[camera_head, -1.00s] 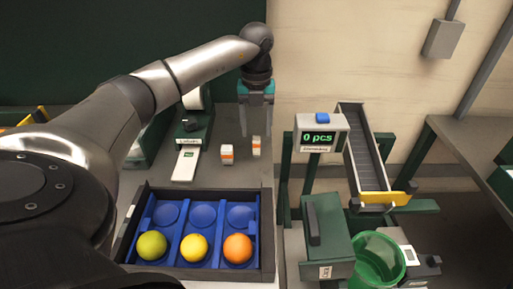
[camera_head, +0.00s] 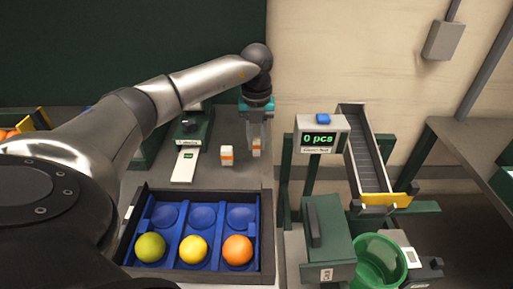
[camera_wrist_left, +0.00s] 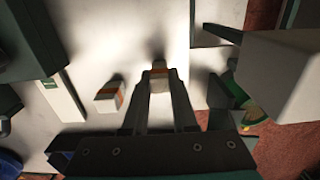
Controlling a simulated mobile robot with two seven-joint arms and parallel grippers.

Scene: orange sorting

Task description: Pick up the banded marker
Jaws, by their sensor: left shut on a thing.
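Two small white markers with an orange band show on the grey table. One banded marker (camera_head: 257,147) is between the fingertips of my left gripper (camera_head: 257,141), near the table's right edge. My left gripper is shut on it and points down. In the left wrist view the held marker (camera_wrist_left: 159,80) sits at the tips of the left gripper (camera_wrist_left: 159,88). I cannot tell whether it is clear of the table. The other banded marker (camera_head: 227,156) stands free just to the left; it also shows in the left wrist view (camera_wrist_left: 109,97). My right gripper is not in view.
A blue tray in a dark frame (camera_head: 128,235) holds a green, a yellow and an orange fruit at the front. A white-plated device (camera_head: 184,166) stands left of the markers. A counter display (camera_head: 319,138), a chute (camera_head: 366,155) and a green bin (camera_head: 380,262) stand right.

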